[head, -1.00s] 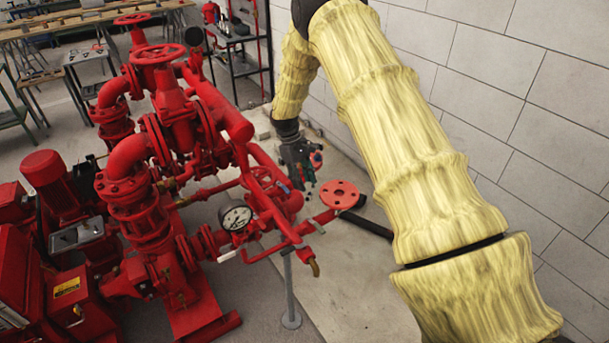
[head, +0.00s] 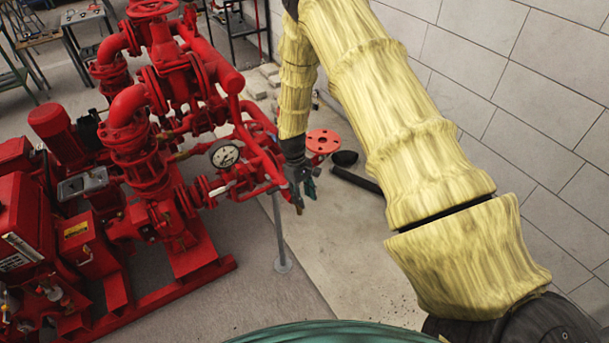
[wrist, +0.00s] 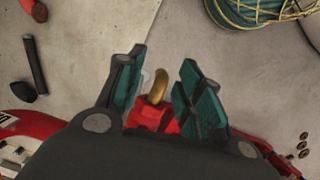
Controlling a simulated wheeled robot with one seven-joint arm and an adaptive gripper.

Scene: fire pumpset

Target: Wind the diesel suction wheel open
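My gripper (head: 302,187) hangs beside the red pipework, right of the pressure gauge (head: 225,154). In the wrist view my gripper (wrist: 160,85) is open, its teal finger pads spread apart. A brass spout (wrist: 158,87) and a red fitting (wrist: 147,118) show between the fingers in that view; I cannot tell whether they are touched. A red handwheel (head: 152,8) tops the pump set at upper left, cut by the frame edge. I cannot tell which wheel is the diesel suction one.
A red round flange (head: 323,141) and a black pipe (head: 357,181) lie right of my gripper. A grey support post (head: 280,240) stands below the pipework. A block wall (head: 530,100) bounds the right. Concrete floor (head: 330,255) in front is clear.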

